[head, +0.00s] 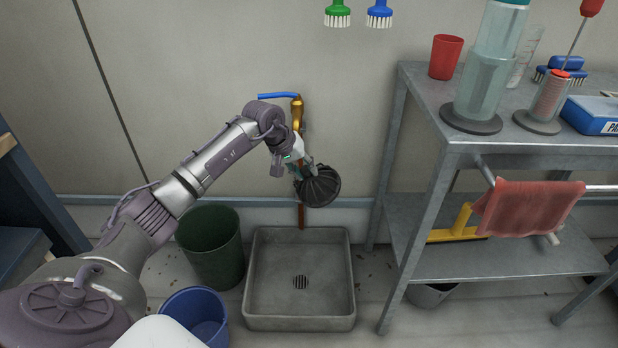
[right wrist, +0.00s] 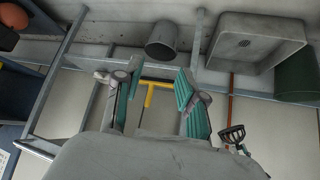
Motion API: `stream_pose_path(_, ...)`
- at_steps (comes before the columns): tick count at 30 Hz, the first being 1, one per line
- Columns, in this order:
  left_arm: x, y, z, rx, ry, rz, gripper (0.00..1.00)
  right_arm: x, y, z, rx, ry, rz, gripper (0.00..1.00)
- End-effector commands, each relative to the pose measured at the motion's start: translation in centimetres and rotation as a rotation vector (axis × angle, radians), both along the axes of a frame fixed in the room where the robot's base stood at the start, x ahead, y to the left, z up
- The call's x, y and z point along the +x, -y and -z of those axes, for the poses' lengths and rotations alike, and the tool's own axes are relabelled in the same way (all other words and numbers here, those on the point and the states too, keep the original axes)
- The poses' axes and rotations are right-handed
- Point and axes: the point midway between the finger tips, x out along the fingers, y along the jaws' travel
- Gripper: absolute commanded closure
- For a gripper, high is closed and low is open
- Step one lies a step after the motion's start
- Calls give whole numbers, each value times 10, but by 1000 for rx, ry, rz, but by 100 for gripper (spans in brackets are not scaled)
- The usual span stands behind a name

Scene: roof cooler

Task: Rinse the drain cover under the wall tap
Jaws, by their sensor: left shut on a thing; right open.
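The drain cover (head: 321,187) is a dark, ribbed, dome-like piece. My left gripper (head: 303,170) is shut on it and holds it in the air by the wall, above the back of the floor basin. The wall tap (head: 297,112) is brass with a blue lever (head: 278,95) pointing left; the cover is below it, a little to its right. My gripper partly hides the tap's lower part, and I see no water stream. The cover also shows small in the right wrist view (right wrist: 232,134). My right gripper (right wrist: 158,78) is open and empty.
The square grey basin (head: 299,323) with a drain grid stands on the floor. A green bin (head: 212,250) and a blue bucket (head: 196,315) are left of it. A metal shelf (head: 440,262) with a red cloth (head: 528,208) stands right. A grey bucket (right wrist: 162,40) is under the shelf.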

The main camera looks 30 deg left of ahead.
Motion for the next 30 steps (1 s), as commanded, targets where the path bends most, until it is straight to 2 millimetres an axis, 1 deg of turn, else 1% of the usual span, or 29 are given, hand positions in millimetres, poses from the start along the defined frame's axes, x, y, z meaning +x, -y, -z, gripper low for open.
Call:
stream_pose_path(18,-25,26,-1,-1,1,1,100,-43,15,16,-51,-230,19,60)
stream_pose_path(30,-44,46,-1,-2,0,1,100,-72,24,23,-79,-368,30,60)
